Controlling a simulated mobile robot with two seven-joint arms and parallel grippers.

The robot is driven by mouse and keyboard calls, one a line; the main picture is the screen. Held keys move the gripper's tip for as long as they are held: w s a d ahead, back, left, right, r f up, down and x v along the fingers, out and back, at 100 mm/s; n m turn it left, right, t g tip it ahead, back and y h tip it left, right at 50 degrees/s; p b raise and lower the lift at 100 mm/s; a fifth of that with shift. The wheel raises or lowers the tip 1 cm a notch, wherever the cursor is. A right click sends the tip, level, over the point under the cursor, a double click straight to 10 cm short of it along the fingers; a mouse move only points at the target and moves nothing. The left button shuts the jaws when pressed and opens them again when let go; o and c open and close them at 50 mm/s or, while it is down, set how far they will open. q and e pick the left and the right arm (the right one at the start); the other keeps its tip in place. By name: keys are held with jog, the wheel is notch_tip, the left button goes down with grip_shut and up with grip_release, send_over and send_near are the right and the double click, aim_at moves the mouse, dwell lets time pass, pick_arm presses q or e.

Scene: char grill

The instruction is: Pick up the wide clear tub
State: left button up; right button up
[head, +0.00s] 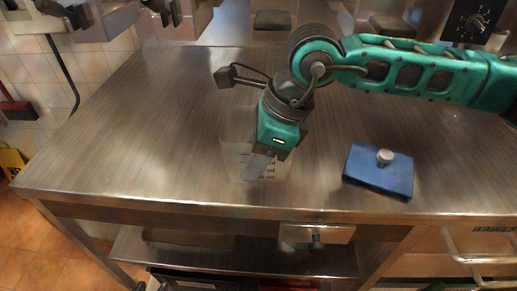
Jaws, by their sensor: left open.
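My right gripper (260,166) points down at the middle of the steel table, near its front edge. Its teal arm comes in from the right. A see-through patch with small dark marks, seemingly the clear tub (243,160), shows right around the fingertips. Its outline is very faint, and the gripper covers part of it. I cannot tell whether the fingers are around it or only beside it, or how far apart they are. My left gripper is not in view.
A blue block with a round metal knob (379,168) lies on the steel table (130,130), right of the gripper. The left half of the table is clear. Appliances line the back, with a dial (477,22) at top right. A small drawer (317,234) is under the front edge.

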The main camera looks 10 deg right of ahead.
grip_shut()
dwell(0.7)
